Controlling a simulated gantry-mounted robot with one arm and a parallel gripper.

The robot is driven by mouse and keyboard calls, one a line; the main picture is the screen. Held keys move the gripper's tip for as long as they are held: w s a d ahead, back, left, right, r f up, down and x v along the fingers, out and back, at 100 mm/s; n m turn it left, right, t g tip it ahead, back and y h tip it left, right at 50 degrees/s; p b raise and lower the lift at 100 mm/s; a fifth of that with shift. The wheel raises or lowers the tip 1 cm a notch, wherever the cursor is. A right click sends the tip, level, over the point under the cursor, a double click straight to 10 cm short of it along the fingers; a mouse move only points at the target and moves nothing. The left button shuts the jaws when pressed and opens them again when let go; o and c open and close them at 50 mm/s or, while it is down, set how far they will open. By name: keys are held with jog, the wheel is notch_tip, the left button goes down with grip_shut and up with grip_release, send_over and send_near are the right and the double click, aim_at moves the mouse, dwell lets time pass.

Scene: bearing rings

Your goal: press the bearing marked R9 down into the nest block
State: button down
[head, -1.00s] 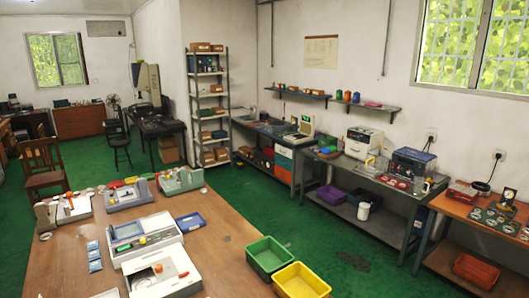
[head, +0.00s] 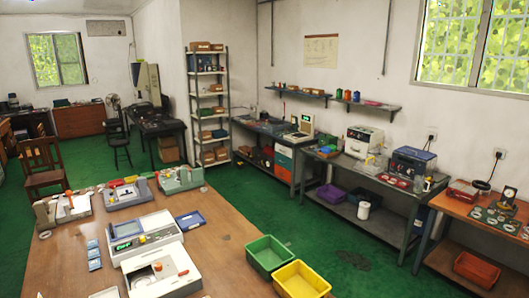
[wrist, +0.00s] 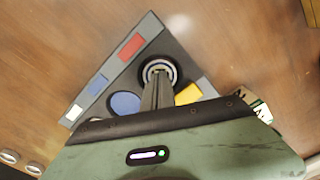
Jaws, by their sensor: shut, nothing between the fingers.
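My gripper (wrist: 158,98) shows in the wrist view, its grey fingers together and empty. The fingertips point at a round metal bearing ring (wrist: 159,66) and overlap its near edge in the picture. I cannot tell whether they touch it. The ring sits in a dark round seat on a dark block (wrist: 185,68), which may be the nest block. No R9 mark can be read, and I cannot tell how deep the ring sits. My gripper's body hides the block's near part. My gripper does not show in the head view.
The dark block carries red (wrist: 131,45), blue (wrist: 125,103) and yellow (wrist: 188,94) patches. Wooden tabletop surrounds it. In the head view, several devices stand on the wooden table (head: 225,235). A green bin (head: 268,255) and a yellow bin (head: 301,280) stand at its right.

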jog(key=shift+r, duration=0.15)
notch_tip(320, 180, up, 7)
jog(key=p, duration=0.5)
jog(key=shift+p, duration=0.35)
